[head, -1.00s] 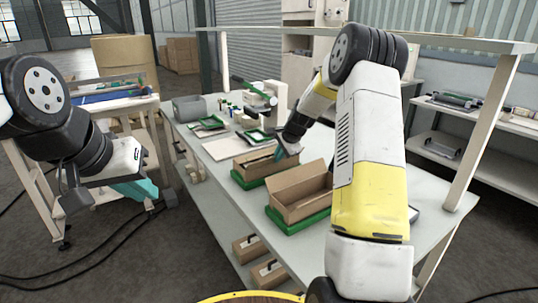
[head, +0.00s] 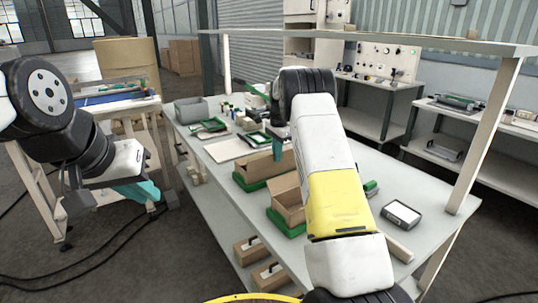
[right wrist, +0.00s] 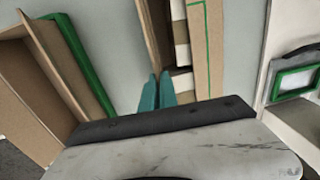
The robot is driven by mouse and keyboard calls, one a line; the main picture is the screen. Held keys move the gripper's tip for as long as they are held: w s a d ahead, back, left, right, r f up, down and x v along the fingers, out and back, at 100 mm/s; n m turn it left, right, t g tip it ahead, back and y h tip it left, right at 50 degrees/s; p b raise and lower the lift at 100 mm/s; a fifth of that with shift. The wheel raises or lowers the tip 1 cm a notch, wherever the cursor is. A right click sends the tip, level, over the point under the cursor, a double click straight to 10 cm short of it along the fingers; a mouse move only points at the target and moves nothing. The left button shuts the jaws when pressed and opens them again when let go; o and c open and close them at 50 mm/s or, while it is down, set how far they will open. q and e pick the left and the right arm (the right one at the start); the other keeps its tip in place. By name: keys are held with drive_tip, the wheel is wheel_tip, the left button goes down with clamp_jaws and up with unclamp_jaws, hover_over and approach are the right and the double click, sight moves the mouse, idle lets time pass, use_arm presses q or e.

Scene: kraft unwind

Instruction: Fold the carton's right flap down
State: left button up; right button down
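Two brown cartons stand on green trays on the bench. The farther carton (head: 252,169) is partly behind my right arm. The nearer carton (head: 287,197) is open, with its right part hidden by my forearm. My right gripper (head: 277,150) points down by the farther carton; contact cannot be told. My left gripper (head: 138,191) hangs at the left, away from the cartons.
A grey bin (head: 190,110), green-framed items (head: 208,128) and a flat board (head: 228,149) lie farther back on the bench. A dark device with a pale screen (head: 401,214) lies at the right. An overhead rail (head: 430,42) crosses above the bench.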

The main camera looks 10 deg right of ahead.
drive_tip(key=shift+w+a+g, duration=0.15)
drive_tip(key=shift+w+g, duration=0.05)
drive_tip(key=shift+g, duration=0.3)
idle(0.4)
drive_tip(key=c, duration=1.6)
unclamp_jaws()
drive_tip(key=shift+c, duration=0.2)
drive_tip(key=shift+w+r, duration=0.1)
drive_tip(key=shift+r, duration=0.05)
wheel_tip(320, 180, up, 8)
drive_tip(key=shift+w+f, duration=0.15)
drive_tip(key=shift+f, duration=0.1)
drive_tip(key=shift+a, duration=0.1)
